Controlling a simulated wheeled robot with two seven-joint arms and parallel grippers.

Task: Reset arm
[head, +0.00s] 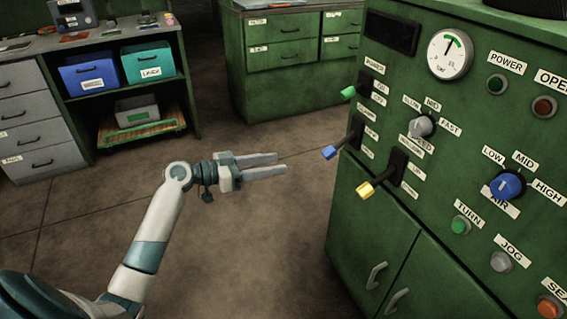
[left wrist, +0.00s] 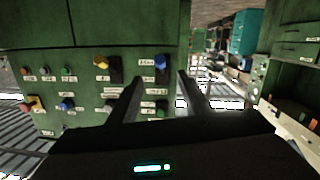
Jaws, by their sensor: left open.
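My left arm reaches in from the lower left in the head view. My left gripper (head: 282,164) is open and empty, held in the air to the left of the green control cabinet (head: 375,225). Its two fingers point right, toward the cabinet, apart from the levers. In the left wrist view the two dark fingers (left wrist: 160,95) show apart, with nothing between them. My right gripper does not show in either view.
The cabinet carries a blue-tipped lever (head: 329,152), a yellow-tipped lever (head: 365,189), a green-tipped lever (head: 348,93), a gauge (head: 450,54), knobs and buttons. A shelf with a blue bin (head: 90,75) and a teal bin (head: 148,63) stands back left. Floor around the gripper is clear.

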